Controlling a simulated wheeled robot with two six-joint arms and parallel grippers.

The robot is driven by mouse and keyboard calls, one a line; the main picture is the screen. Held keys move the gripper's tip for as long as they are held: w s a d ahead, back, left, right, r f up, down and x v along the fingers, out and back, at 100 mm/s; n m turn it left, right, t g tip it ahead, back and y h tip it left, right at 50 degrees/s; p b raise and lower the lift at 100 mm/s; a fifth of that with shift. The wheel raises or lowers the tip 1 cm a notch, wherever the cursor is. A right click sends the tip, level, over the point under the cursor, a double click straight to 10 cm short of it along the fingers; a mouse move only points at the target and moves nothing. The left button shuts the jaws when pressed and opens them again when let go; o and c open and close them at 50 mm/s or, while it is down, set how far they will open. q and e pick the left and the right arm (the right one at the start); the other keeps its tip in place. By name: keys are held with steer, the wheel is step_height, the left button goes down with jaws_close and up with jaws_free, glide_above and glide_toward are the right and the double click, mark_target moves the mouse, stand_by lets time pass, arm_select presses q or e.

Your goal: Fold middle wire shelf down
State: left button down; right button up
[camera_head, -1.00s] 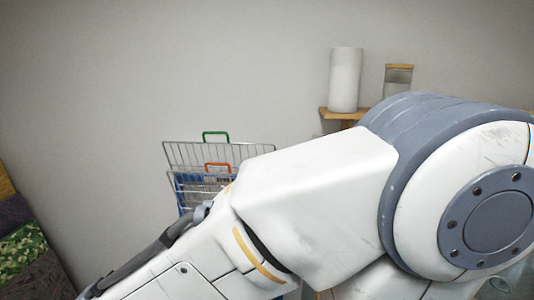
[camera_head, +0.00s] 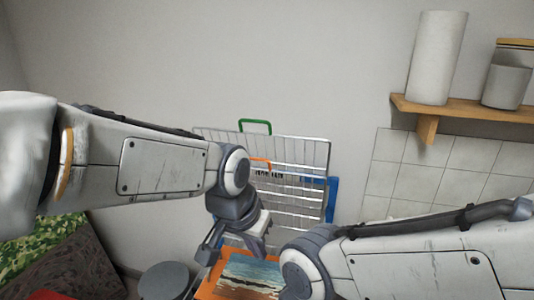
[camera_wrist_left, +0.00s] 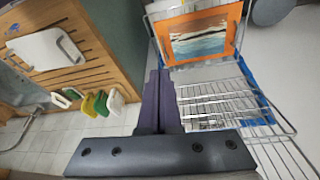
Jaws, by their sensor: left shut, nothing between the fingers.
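The wire rack (camera_head: 310,155) stands against the wall, centre of the head view, with wire shelf panels raised and overlapping. One panel has a green handle (camera_head: 255,125) on top, another an orange handle (camera_head: 260,161) lower down. I cannot tell for certain which panel is the middle shelf. My left gripper (camera_head: 210,252) is shut and empty in front of the rack's lower left part. In the left wrist view its fingers (camera_wrist_left: 163,80) are together, with wire panels (camera_wrist_left: 215,105) to their right. My right arm enters from the right; its gripper is out of view.
An orange-framed seascape picture (camera_head: 248,275) lies low at the rack. A grey round stool (camera_head: 166,281) is left of it, with camouflage cushions (camera_head: 55,240) further left. A wooden wall shelf (camera_head: 460,107) at right holds a paper roll (camera_head: 436,60) and a jar (camera_head: 507,80).

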arm_select(q)
steer(key=w+a+r+n+t, duration=0.1)
steer(key=w+r+t, duration=0.35)
steer(key=w, duration=0.85)
steer(key=w+r+n+t, duration=0.1)
steer(key=w+r, duration=0.6)
steer(key=w, duration=0.6)
steer(key=p+x, duration=0.3)
steer(key=x, duration=0.5)
steer(key=shift+w+d+f, duration=0.1)
steer(key=shift+f, duration=0.05)
steer(key=shift+w+d+f, duration=0.15)
steer(key=shift+w+f, duration=0.3)
steer(key=shift+f, duration=0.1)
steer(key=shift+h, duration=0.3)
